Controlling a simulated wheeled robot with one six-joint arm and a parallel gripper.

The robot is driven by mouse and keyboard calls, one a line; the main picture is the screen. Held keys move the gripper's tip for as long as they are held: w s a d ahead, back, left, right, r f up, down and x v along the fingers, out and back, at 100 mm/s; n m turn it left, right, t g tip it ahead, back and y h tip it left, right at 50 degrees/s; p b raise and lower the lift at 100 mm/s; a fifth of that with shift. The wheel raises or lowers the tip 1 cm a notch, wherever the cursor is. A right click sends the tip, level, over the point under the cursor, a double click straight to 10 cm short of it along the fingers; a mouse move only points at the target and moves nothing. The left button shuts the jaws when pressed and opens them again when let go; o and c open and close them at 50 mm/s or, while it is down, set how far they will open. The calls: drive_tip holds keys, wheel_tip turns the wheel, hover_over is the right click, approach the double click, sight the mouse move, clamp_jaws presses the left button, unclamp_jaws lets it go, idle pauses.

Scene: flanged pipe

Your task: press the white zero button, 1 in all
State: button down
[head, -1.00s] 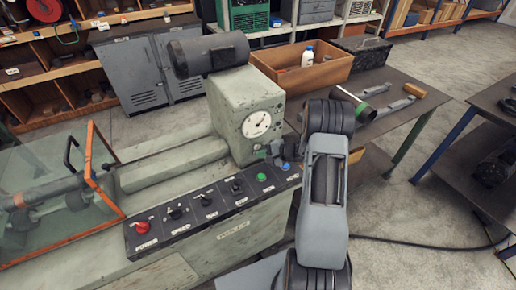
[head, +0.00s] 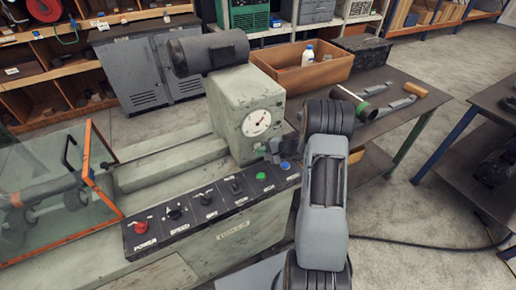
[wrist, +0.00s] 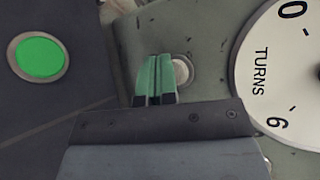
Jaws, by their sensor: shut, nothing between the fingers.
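The white zero button (wrist: 181,70) is a small round knob on the grey-green housing in the wrist view, partly covered by my fingertips. My gripper (wrist: 155,78) is shut and empty, its green fingers together just left of the button in that view. I cannot tell whether they touch it. In the head view my gripper (head: 273,149) is small, just below and right of the dial, and the white button cannot be made out there. The white turns dial (wrist: 285,75) is right of the button in the wrist view; it also shows in the head view (head: 257,122).
A green button (wrist: 39,57) lies left of my fingers. The black control panel (head: 222,201) below carries a red power knob (head: 141,227), several switches and the green button (head: 261,176). A glass guard with an orange frame (head: 105,192) stands at left.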

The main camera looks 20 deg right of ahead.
drive_tip(key=shift+w+b, duration=0.4)
idle(0.7)
drive_tip(key=shift+s, duration=0.15)
drive_tip(key=shift+s+b, duration=0.35)
drive_tip(key=shift+s, duration=0.35)
drive_tip(key=b, duration=0.1)
hover_over(268, 173)
idle(0.6)
drive_tip(key=shift+d, duration=0.1)
idle(0.7)
